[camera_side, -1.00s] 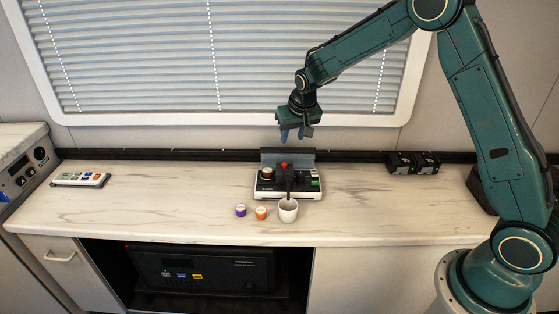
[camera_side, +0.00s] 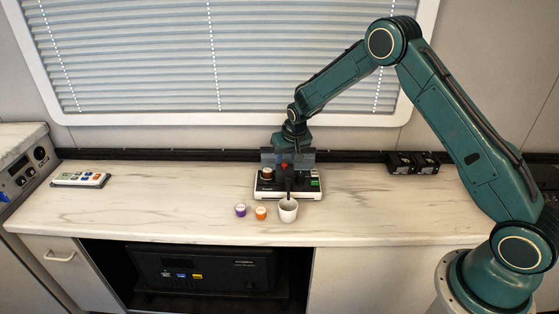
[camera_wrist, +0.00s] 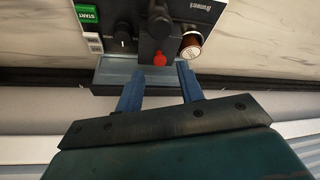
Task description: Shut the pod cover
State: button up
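The white coffee machine (camera_side: 314,190) stands on the counter. A raised grey-blue panel (camera_side: 308,156) stands at its back and shows in the wrist view (camera_wrist: 108,73); I cannot tell whether this is the pod cover. A brown-topped pod (camera_side: 267,171) sits at the machine's left, and on the right in the wrist view (camera_wrist: 191,45). A black arm with a red knob (camera_wrist: 159,59) is at the middle. My gripper (camera_wrist: 160,72) is open and empty, with its blue fingers apart over the panel, near the red knob. In the side view its fingertips are hard to make out.
A white cup (camera_side: 288,212) stands in front of the machine. A purple pod (camera_side: 240,210) and an orange pod (camera_side: 261,213) stand left of it. A remote-like panel (camera_side: 80,179) lies far left; black boxes (camera_side: 413,162) stand right. The counter (camera_side: 160,205) between is clear.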

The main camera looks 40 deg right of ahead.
jog(key=shift+x, duration=1.4)
grip_shut()
